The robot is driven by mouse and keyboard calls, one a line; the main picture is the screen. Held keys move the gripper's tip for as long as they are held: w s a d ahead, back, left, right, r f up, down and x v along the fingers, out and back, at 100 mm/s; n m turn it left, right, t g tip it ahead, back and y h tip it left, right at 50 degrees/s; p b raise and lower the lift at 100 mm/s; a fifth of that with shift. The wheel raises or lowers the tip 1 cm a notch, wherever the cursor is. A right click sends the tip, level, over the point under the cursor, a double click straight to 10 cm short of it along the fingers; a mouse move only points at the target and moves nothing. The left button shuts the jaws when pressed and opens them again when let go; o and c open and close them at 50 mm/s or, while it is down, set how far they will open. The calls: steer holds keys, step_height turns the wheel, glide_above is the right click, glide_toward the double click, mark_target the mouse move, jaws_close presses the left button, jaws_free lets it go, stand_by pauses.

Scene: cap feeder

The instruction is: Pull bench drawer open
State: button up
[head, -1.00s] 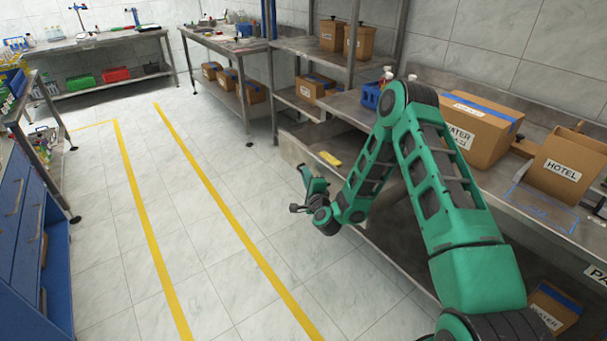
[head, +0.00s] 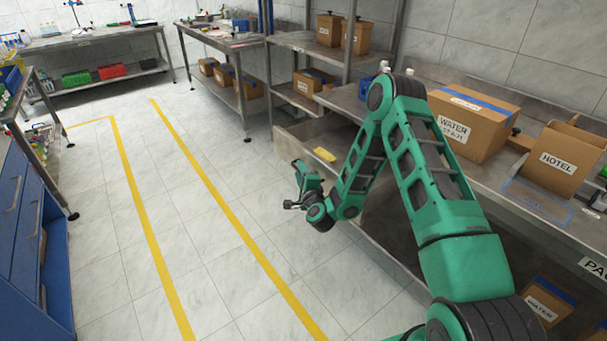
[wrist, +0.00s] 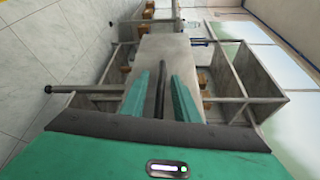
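The bench drawer (head: 290,150) stands out from under the steel bench on the right in the head view. Its inside is partly visible, with a yellow object (head: 324,154) in it. My gripper (head: 299,164) is in front of the drawer, at its near side. My arm hides part of the drawer. In the wrist view my gripper (wrist: 162,85) has its two green fingers apart, with a dark bar (wrist: 162,88) between them, in front of a grey panel (wrist: 165,50). Gaps show beside the bar. I cannot tell if the bar is the drawer handle.
The steel bench carries a WATER box (head: 470,125), a HOTEL box (head: 557,165) and a blue container. A blue cabinet (head: 30,230) stands at the left. The tiled aisle with yellow lines (head: 225,215) between is clear. Far benches hold boxes and bins.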

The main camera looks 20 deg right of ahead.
steer(key=shift+s, duration=0.1)
steer(key=s, duration=1)
steer(key=shift+s+a+r, duration=0.15)
steer(key=shift+s+r, duration=0.1)
steer(key=shift+r, duration=0.15)
